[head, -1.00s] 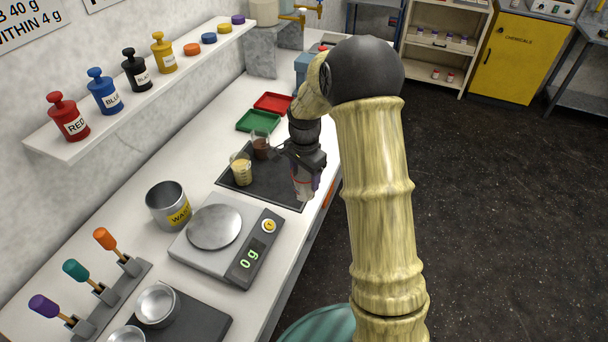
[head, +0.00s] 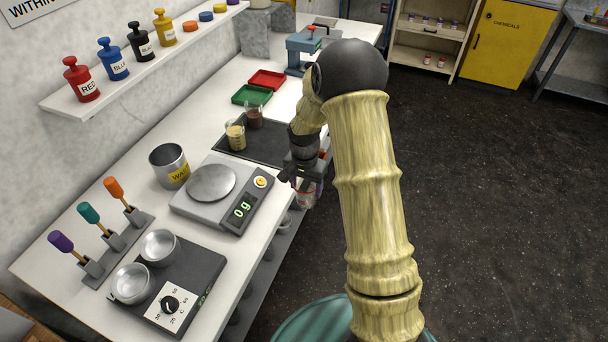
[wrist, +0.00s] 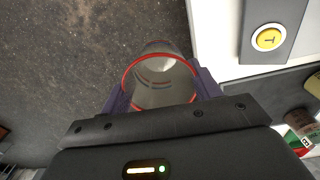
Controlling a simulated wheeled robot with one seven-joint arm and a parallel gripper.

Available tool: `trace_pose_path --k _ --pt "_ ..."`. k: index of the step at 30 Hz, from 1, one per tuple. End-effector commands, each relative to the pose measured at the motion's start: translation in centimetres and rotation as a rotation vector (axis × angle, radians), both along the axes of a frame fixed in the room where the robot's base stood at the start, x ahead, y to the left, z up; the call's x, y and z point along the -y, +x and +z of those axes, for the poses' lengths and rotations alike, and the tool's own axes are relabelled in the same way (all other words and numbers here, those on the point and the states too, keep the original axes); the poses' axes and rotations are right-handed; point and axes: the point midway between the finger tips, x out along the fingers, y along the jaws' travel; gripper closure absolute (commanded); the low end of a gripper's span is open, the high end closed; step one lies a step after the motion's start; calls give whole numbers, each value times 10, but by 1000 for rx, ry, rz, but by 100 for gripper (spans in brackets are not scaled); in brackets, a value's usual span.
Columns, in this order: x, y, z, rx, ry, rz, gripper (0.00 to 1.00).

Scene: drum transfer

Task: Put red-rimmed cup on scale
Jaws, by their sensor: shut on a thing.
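The red-rimmed cup (wrist: 160,85) is a clear beaker with a red ring at its rim, seen from above in the wrist view. My gripper (wrist: 162,88) is shut on it, one finger on each side. In the head view my gripper (head: 305,180) and the cup (head: 306,196) are just past the bench's front edge, right of the scale, with the floor below. The scale (head: 200,210) has a round steel pan (head: 211,182), which is empty, and its display reads 0 g. The scale's yellow button (wrist: 268,39) shows in the wrist view at upper right.
A waste can (head: 169,166) stands left of the scale. A dark mat (head: 265,147) behind it holds a tan-filled beaker (head: 235,135) and a dark-filled beaker (head: 254,117). A hot plate (head: 205,265) with two metal bowls is in front. Green and red trays lie behind.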

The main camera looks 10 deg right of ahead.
Motion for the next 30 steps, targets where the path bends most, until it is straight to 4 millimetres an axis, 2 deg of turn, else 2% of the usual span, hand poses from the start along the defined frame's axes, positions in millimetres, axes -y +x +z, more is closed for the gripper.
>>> trace_pose_path --k 10,16,19,22,30 --pt "1 -19 -57 -11 -3 300 59" --pt "-3 -40 -99 -17 11 547 59" --pt "-5 -48 -114 -14 19 650 59" --pt "-6 -51 -120 -10 22 695 59" --pt "-6 -51 -120 -9 21 698 59"
